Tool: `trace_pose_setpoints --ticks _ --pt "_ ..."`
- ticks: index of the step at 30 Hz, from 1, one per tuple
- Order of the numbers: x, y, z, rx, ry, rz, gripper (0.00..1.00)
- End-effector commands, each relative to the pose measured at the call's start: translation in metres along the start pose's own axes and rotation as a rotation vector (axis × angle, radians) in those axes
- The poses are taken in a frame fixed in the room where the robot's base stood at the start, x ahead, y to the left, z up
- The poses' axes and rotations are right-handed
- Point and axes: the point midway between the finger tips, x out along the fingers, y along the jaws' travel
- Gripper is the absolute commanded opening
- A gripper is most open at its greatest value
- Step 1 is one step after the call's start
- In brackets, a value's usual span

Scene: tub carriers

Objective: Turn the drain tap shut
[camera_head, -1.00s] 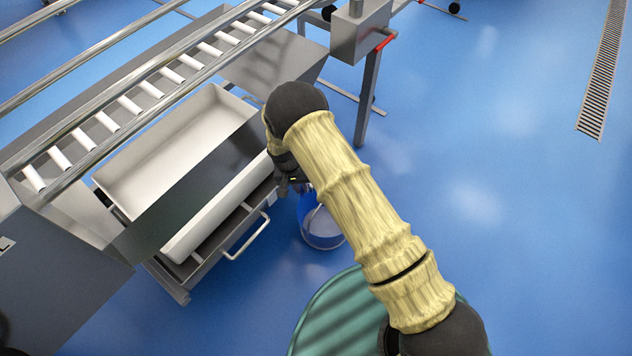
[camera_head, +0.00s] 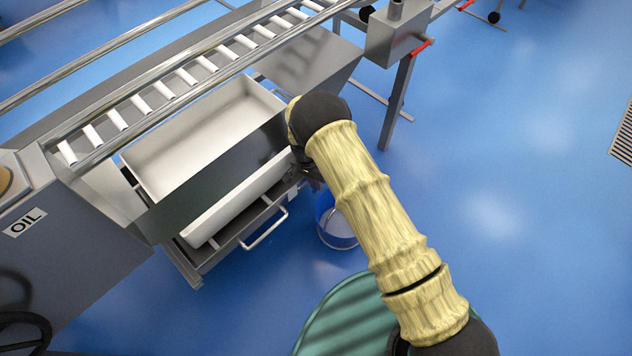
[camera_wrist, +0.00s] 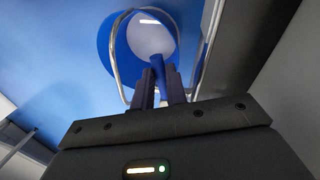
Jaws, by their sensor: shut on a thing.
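My gripper (camera_wrist: 160,88) shows in the wrist view with its two dark fingers close together on a small blue piece, apparently the handle of the drain tap (camera_wrist: 157,63). The rest of the tap is hidden by the fingers. Beyond them is a blue bucket (camera_wrist: 112,45) with a pale inside and a wire handle. In the head view my gripper (camera_head: 312,181) is mostly hidden behind my wrist, beside the right end of the steel trough. The bucket (camera_head: 337,228) stands on the floor just below it. The tap cannot be made out there.
A pale tub (camera_head: 150,170) sits in the steel carrier frame, with a pull handle (camera_head: 264,229) at its front. A roller conveyor (camera_head: 180,84) runs behind. A grey cabinet marked OIL (camera_head: 75,270) stands left. A green round drum top (camera_head: 345,318) is near my arm.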

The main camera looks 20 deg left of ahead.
Motion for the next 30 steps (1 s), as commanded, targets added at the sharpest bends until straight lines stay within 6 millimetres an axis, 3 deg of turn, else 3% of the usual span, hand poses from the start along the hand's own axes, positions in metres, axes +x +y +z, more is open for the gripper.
trace_pose_setpoints --ticks 3,4,6,7,19,30 --pt "-0.001 0.000 -0.001 -0.001 0.002 -0.001 0.00" --pt "-0.001 0.000 -0.001 -0.001 0.002 -0.001 0.20" --pt "0.000 0.000 -0.001 -0.001 0.002 -0.001 0.34" --pt "0.000 0.000 -0.001 -0.001 0.001 -0.001 0.36" --pt "-0.008 0.001 -0.001 -0.002 0.001 -0.001 0.36" --pt "-0.072 0.014 0.000 -0.002 0.002 -0.002 0.36"
